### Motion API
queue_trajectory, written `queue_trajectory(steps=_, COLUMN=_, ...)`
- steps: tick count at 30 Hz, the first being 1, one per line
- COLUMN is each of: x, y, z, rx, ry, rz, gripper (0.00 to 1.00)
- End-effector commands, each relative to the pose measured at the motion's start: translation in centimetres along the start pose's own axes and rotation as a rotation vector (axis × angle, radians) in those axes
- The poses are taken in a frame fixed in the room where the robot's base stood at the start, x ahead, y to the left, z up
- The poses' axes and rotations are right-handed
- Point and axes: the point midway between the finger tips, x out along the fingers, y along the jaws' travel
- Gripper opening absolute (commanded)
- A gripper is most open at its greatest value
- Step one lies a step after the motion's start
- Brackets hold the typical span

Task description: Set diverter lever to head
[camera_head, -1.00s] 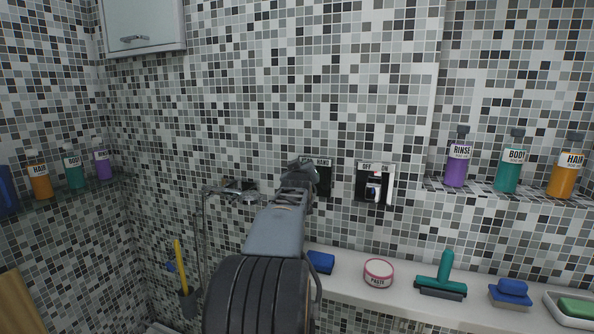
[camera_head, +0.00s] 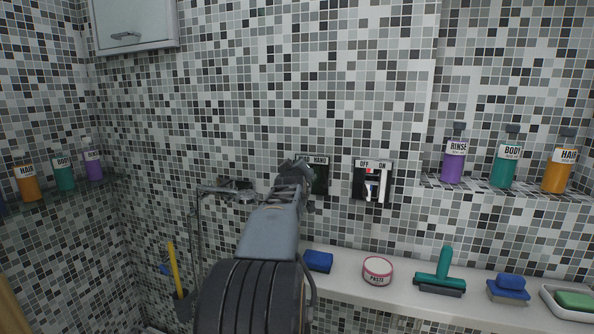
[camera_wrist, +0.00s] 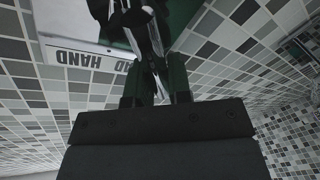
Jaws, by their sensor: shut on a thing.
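The diverter plate (camera_head: 320,178) is a dark panel with a pale label strip on the tiled wall; "HAND" is readable at its right. The strip's left part is mostly hidden by my gripper (camera_head: 294,168), which is at the plate's left half. In the wrist view, the plate's label (camera_wrist: 88,62) appears upside down, with "HAND" in full and another word cut off by my gripper (camera_wrist: 157,80). My gripper is shut on the diverter lever (camera_wrist: 155,35), a shiny metal piece between the fingers. The lever's exact tilt is hard to tell.
An OFF/ON switch plate (camera_head: 371,181) is just right of the diverter. Below, a ledge (camera_head: 340,258) holds a blue sponge (camera_head: 318,261), a paste tin (camera_head: 377,270) and a teal squeegee (camera_head: 440,274). A metal fixture (camera_head: 235,188) is at left. Bottles (camera_head: 505,158) stand on the right shelf.

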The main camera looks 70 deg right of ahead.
Motion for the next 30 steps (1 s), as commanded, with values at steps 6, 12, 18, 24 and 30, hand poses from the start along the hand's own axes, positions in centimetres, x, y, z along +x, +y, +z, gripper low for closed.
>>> queue_trajectory(steps=6, x=0.0, y=0.1, z=-0.1, rx=-0.004, ry=0.002, rz=0.001, gripper=0.29)
queue_trajectory(steps=12, x=-0.1, y=0.1, z=0.0, rx=-0.002, ry=0.000, rz=0.002, gripper=0.29)
queue_trajectory(steps=18, x=-2.0, y=0.1, z=0.0, rx=-0.002, ry=0.001, rz=0.003, gripper=0.29)
queue_trajectory(steps=24, x=-6.1, y=0.0, z=0.1, rx=-0.002, ry=0.002, rz=0.003, gripper=0.29)
queue_trajectory(steps=30, x=-9.9, y=0.1, z=-0.1, rx=-0.003, ry=0.003, rz=0.003, gripper=0.29)
